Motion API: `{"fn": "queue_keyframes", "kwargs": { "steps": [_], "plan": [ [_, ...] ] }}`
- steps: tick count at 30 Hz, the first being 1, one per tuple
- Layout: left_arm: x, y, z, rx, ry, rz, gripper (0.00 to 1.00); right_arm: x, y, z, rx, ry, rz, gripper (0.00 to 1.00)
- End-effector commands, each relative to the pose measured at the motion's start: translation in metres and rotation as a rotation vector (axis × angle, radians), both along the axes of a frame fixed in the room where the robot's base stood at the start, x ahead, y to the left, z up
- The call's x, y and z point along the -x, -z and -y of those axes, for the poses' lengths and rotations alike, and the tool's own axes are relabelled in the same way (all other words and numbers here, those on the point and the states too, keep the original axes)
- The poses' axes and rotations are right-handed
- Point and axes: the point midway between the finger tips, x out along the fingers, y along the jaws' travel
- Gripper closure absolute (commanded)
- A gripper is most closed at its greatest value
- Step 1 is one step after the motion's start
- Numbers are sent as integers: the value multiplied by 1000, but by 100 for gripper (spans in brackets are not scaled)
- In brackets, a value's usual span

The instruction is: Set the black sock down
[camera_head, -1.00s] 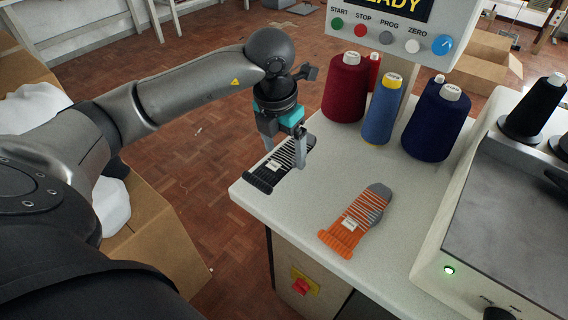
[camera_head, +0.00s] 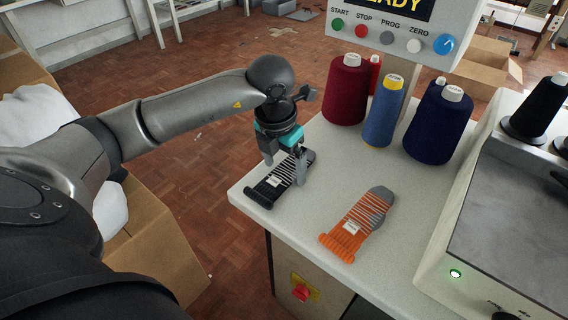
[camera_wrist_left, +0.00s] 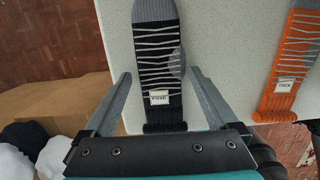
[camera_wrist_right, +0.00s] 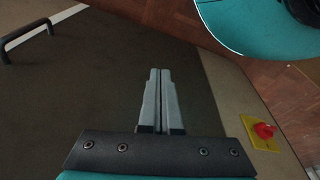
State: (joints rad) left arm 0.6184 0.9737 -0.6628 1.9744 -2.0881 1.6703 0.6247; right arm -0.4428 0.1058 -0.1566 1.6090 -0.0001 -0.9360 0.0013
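The black sock (camera_head: 280,179) with white stripes, grey toe and a white label lies flat near the left corner of the white worktop. It also shows in the left wrist view (camera_wrist_left: 158,75), between the two fingers. My left gripper (camera_head: 284,172) is open over the sock, pointing down, one finger on each side. In the left wrist view, the left gripper (camera_wrist_left: 160,75) shows a narrow gap between each finger and the sock. My right gripper (camera_wrist_right: 158,75) is shut and empty in the right wrist view, and outside the head view.
An orange striped sock (camera_head: 358,224) lies on the worktop (camera_head: 300,228) to the right. Red (camera_head: 346,92), blue (camera_head: 384,112) and navy (camera_head: 437,125) thread cones stand behind. A grey machine (camera_head: 500,200) is at the right. The worktop's left edge is close to the black sock.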

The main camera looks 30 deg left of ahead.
Motion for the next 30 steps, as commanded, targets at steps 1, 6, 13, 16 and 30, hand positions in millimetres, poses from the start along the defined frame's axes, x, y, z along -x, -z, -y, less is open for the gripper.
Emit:
{"fn": "queue_keyframes", "kwargs": {
  "steps": [1,6,13,16,30],
  "plan": [
    [0,0,0,-1,-1,0,0,1,0,0,0,0,-2,100],
    [0,0,0,-1,-1,0,0,1,1,0,1,0,-4,100],
    [0,-4,0,-1,-1,0,0,2,0,0,0,1,0,100],
    [1,-14,-1,-2,-1,2,0,8,12,5,7,-1,-13,100],
    [9,-73,-1,0,-1,3,0,31,45,25,28,-5,-13,100]
  ]
}}
